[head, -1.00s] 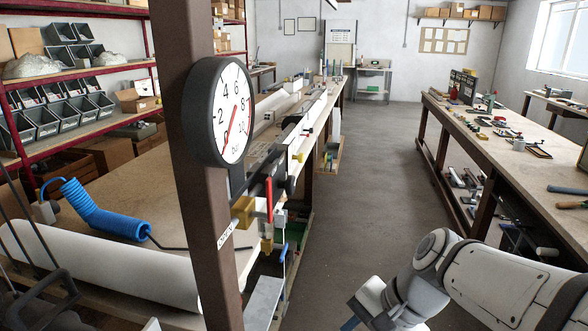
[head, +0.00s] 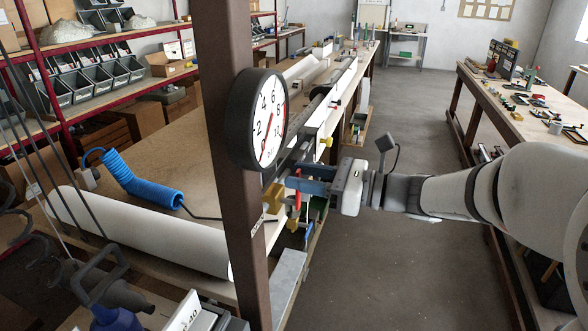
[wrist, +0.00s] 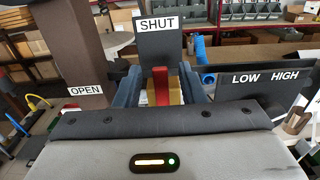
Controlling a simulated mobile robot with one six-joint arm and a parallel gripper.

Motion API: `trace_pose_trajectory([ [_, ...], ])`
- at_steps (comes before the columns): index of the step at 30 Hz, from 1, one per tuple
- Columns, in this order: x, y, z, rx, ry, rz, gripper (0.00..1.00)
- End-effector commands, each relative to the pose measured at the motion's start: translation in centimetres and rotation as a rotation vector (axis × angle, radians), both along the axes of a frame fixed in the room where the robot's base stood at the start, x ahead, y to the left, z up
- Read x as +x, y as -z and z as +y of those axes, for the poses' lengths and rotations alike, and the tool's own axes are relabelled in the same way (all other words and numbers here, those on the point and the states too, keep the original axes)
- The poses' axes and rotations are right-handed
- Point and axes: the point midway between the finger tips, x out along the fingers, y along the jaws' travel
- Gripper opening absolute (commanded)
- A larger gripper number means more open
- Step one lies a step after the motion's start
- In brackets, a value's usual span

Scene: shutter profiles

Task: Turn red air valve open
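The red valve lever (wrist: 161,88) stands upright in the wrist view, in front of the SHUT plate (wrist: 160,40). The blue fingers of my gripper (wrist: 161,90) are on either side of it, apart, with gaps showing; whether they touch it is not clear. The OPEN label (wrist: 86,90) is on the brown post to the left. In the head view my gripper (head: 297,184) reaches in from the right at the valve, and part of the red lever (head: 298,194) shows by the fingers. The brass valve body (head: 274,197) is partly hidden.
The round gauge (head: 257,120) is on the brown post (head: 236,215), its red needle low on the dial. A LOW/HIGH plate (wrist: 262,90) stands right of the valve. A blue coiled hose (head: 140,182) and white roll (head: 140,230) lie on the bench. The aisle floor (head: 400,270) is clear.

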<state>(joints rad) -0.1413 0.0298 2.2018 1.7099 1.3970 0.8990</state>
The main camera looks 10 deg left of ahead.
Motion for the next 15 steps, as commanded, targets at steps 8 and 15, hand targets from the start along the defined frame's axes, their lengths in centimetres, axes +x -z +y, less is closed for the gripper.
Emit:
trace_pose_trajectory([
  [8,0.2,0.0,3.0,-0.002,-0.002,0.0,0.36],
  [15,0.2,0.0,3.3,-0.001,-0.001,-0.001,0.36],
])
